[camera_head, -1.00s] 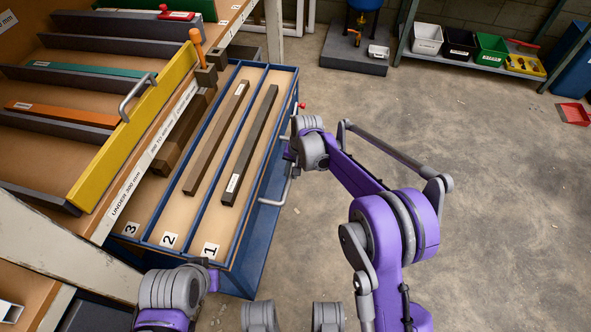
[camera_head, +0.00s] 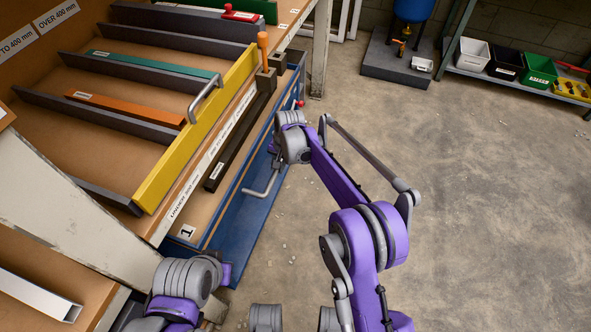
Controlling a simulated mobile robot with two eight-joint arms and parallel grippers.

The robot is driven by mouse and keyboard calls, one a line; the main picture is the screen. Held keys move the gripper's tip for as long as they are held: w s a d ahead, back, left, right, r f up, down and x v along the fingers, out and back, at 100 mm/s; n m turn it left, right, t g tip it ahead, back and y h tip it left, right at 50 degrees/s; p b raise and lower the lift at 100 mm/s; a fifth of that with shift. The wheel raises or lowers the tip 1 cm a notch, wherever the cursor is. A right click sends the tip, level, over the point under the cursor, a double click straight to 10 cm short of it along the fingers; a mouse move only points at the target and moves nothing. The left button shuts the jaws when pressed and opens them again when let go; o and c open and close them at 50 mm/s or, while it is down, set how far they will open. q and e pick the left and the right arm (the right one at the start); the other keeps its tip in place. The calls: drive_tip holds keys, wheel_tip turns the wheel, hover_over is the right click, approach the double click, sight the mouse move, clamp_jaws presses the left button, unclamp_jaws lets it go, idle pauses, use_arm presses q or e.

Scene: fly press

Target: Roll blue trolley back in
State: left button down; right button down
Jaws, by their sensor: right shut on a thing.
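The blue trolley (camera_head: 228,238) stands mostly under the bench on the left. Only its outer lane, marked 1, and its blue outer side show; the other lanes are hidden beneath the bench. A dark bar (camera_head: 240,142) lies lengthwise by lane 1. The grey trolley handle (camera_head: 264,187) sticks out from the outer side. My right gripper (camera_head: 275,152) is at the handle's far end and shut on it, its fingers partly hidden by the wrist. My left gripper (camera_head: 224,272) is low near the trolley's near end; its fingers are too hidden to read.
An orange-handled tool (camera_head: 263,48) stands at the bench edge. A white bench leg (camera_head: 320,50) stands behind. Open concrete floor (camera_head: 480,200) lies to the right.

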use_arm(q)
drive_tip(key=shift+w+d, duration=0.3)
drive_tip(key=shift+w, duration=0.05)
use_arm(e)
drive_tip(key=shift+w+a, duration=0.2)
drive_tip(key=shift+a, duration=0.6)
drive_tip(key=shift+w+a, duration=0.2)
drive_tip(key=shift+a, duration=0.65)
drive_tip(key=shift+w+a, duration=0.2)
drive_tip(key=shift+a, duration=0.6)
drive_tip(key=shift+a+r, duration=0.1)
drive_tip(key=c, duration=0.7)
unclamp_jaws()
drive_tip(key=shift+c, duration=0.2)
use_arm(q)
drive_tip(key=shift+a, duration=0.15)
wheel_tip(320, 180, up, 3)
drive_tip(key=shift+s+f+p, duration=0.15)
drive_tip(key=shift+p, duration=1)
use_arm(e)
drive_tip(key=v, duration=1)
drive_tip(key=shift+r, duration=0.35)
